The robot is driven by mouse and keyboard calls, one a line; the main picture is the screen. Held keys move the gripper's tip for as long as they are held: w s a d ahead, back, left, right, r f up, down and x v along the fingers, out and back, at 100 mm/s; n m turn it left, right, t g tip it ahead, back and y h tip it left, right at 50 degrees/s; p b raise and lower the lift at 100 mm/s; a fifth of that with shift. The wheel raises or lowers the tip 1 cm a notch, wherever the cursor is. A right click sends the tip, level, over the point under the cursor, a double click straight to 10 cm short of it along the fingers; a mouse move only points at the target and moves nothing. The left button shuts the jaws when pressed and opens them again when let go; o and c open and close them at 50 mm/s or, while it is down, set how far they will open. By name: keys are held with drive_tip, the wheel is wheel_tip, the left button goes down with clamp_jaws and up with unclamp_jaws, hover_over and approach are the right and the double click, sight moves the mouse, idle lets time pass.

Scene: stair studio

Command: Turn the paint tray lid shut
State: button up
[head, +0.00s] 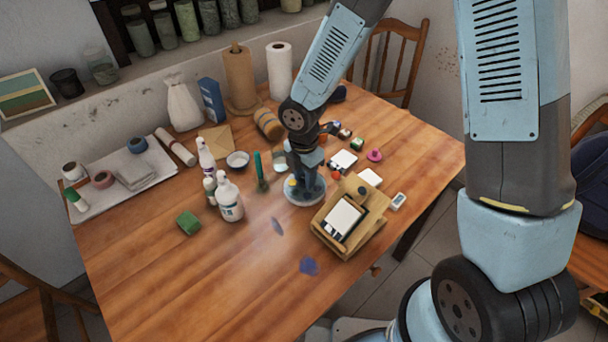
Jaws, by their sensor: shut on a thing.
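The paint tray (291,199) is a small round pale dish on the wooden table, with yellow and blue spots of colour showing in it. My gripper (306,182) points down over the tray from above and is shut on its lid. The lid's outline is hard to make out, because my gripper and wrist cover much of the tray. How far the lid is turned cannot be told at this size.
Small blocks lie behind right. The table's front left (180,270) is clear.

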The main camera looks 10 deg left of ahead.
drive_tip(key=m, duration=0.6)
drive_tip(key=shift+a, duration=0.1)
drive_tip(key=m, duration=0.6)
drive_tip(key=shift+w+r+y, duration=0.1)
drive_tip(key=shift+y, duration=0.2)
drive_tip(key=m, duration=0.5)
drive_tip(key=shift+m, duration=0.3)
drive_tip(key=m, duration=0.6)
drive_tip(key=shift+w, duration=0.1)
drive_tip(key=o, duration=1)
drive_tip(key=shift+o, duration=0.2)
